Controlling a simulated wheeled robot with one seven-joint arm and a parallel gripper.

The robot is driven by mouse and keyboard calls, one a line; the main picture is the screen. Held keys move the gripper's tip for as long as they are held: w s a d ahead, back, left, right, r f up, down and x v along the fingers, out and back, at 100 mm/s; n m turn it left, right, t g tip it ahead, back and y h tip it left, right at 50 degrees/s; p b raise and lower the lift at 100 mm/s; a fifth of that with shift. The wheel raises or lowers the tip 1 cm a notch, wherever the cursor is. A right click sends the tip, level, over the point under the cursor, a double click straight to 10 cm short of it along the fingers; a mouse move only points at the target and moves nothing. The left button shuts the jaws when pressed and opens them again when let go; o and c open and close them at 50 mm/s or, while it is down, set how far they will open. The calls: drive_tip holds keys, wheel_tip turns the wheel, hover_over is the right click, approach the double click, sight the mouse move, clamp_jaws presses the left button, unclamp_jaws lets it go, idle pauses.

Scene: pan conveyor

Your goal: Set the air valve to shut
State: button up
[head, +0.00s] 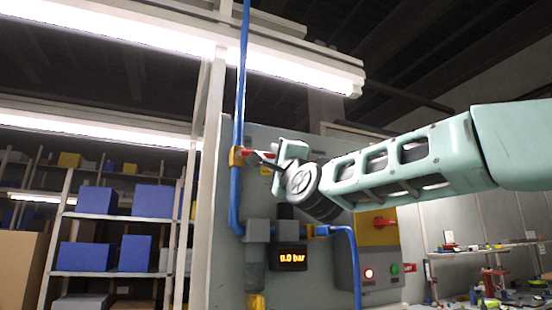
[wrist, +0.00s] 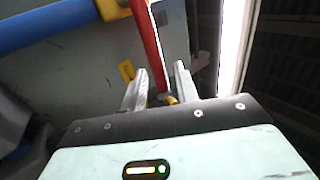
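The air valve has a yellow body (head: 237,157) on the vertical blue pipe (head: 239,90). Its red handle (head: 254,153) points right, about level and crosswise to the pipe. In the wrist view the red handle (wrist: 146,40) runs down from the yellow body (wrist: 112,8) to between my fingers. My gripper (head: 263,160) is at the handle's outer end; in the wrist view its fingers (wrist: 161,75) stand apart on either side of it. A gap shows on the right side of the handle; contact on the left cannot be told. The handle's tip is partly hidden.
A grey panel (head: 225,270) stands close behind the valve. A display (head: 289,257) below reads 0.0 bar. A second blue pipe (head: 353,250) and a yellow box with a red switch (head: 379,222) lie below my arm. Shelves with blue boxes (head: 152,200) stand left.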

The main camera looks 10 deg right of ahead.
drive_tip(key=b+v, duration=0.6)
drive_tip(key=v, duration=1.1)
drive_tip(key=shift+s, duration=0.2)
drive_tip(key=shift+d, duration=0.1)
